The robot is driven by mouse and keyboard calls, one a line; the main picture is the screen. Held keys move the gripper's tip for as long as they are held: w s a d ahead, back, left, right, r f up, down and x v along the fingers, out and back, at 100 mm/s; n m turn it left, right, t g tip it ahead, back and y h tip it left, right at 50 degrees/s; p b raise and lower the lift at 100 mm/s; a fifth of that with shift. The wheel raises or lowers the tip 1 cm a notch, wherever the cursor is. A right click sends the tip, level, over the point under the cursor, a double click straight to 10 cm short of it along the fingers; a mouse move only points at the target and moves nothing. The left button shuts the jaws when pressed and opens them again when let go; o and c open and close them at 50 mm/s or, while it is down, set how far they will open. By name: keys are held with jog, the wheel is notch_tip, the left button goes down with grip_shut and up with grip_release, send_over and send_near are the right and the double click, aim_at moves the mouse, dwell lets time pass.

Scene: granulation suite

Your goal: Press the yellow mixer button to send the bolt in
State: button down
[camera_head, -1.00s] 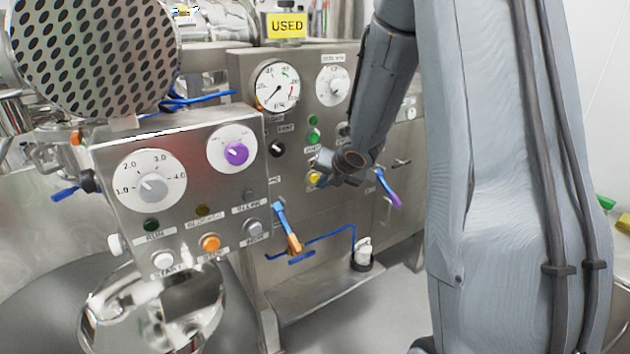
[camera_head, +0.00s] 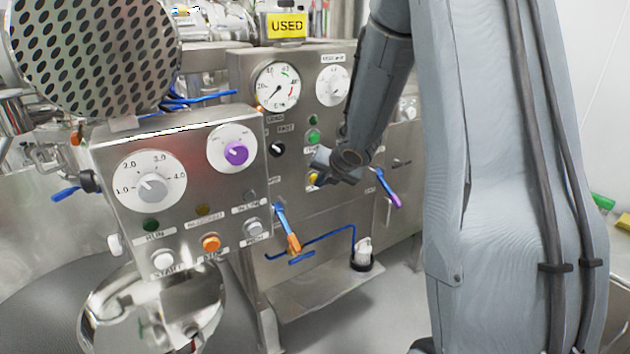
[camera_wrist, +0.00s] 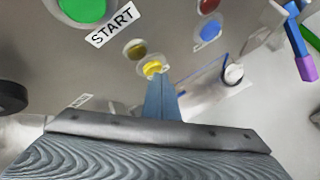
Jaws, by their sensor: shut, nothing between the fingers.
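The yellow button (camera_head: 313,179) is on the rear steel panel, partly covered by my gripper in the head view. In the wrist view the yellow button (camera_wrist: 152,68) sits right at the tip of my gripper (camera_wrist: 160,80), whose fingers are shut together and empty. Whether the tip touches the button or stops just short of it, I cannot tell. In the head view my gripper (camera_head: 319,166) is close against the panel. I cannot make out a bolt in either view.
A green button (camera_wrist: 82,8) with a START label is beside it, along with red (camera_wrist: 208,5) and blue (camera_wrist: 209,31) buttons. Blue (camera_head: 287,228) and purple-tipped (camera_head: 388,187) handles stick out from the panel. A nearer control box (camera_head: 180,190) stands at left.

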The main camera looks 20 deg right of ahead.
jog(key=shift+w, duration=0.2)
jog(key=shift+s, duration=0.1)
dwell(0.4)
jog(key=shift+s+d+b, duration=0.15)
jog(key=shift+s+b, duration=0.2)
jog(key=shift+s, duration=0.35)
jog(key=shift+s+d+b, duration=0.25)
jog(key=shift+s+b, duration=0.05)
jog(key=shift+s, duration=0.95)
jog(key=shift+s+d+b, duration=0.25)
jog(key=shift+s, duration=1)
dwell(0.4)
